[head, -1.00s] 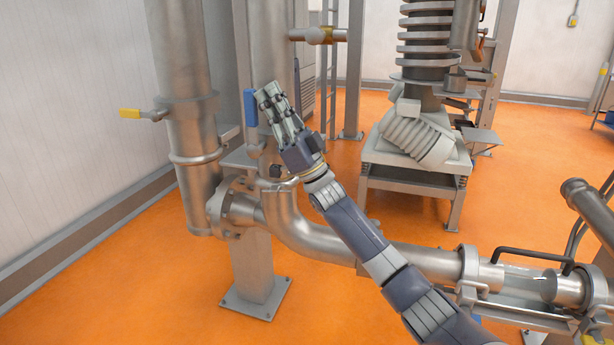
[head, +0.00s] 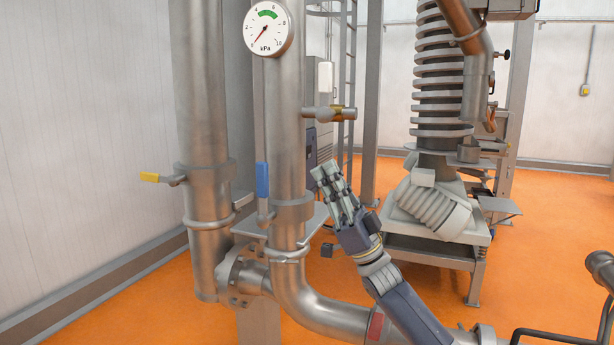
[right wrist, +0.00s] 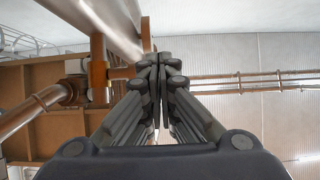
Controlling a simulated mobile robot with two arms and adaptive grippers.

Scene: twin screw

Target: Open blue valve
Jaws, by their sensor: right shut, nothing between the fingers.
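The blue valve handle (head: 262,180) points upright along the left side of the middle steel pipe (head: 288,150) in the head view. My right gripper (head: 325,172) is shut and empty. It stands to the right of that pipe, apart from the blue handle in the picture, with its fingers pointing up. In the right wrist view the closed fingers (right wrist: 159,70) meet in the middle with nothing between them. The blue handle cannot be made out in the right wrist view. My left gripper is not in view.
A pressure gauge (head: 268,28) sits on the middle pipe, its needle near zero. A yellow-handled valve (head: 150,177) is on the left pipe (head: 205,120). A side stub (head: 322,113) sticks out above my right gripper. A spiral machine (head: 440,90) stands behind at the right.

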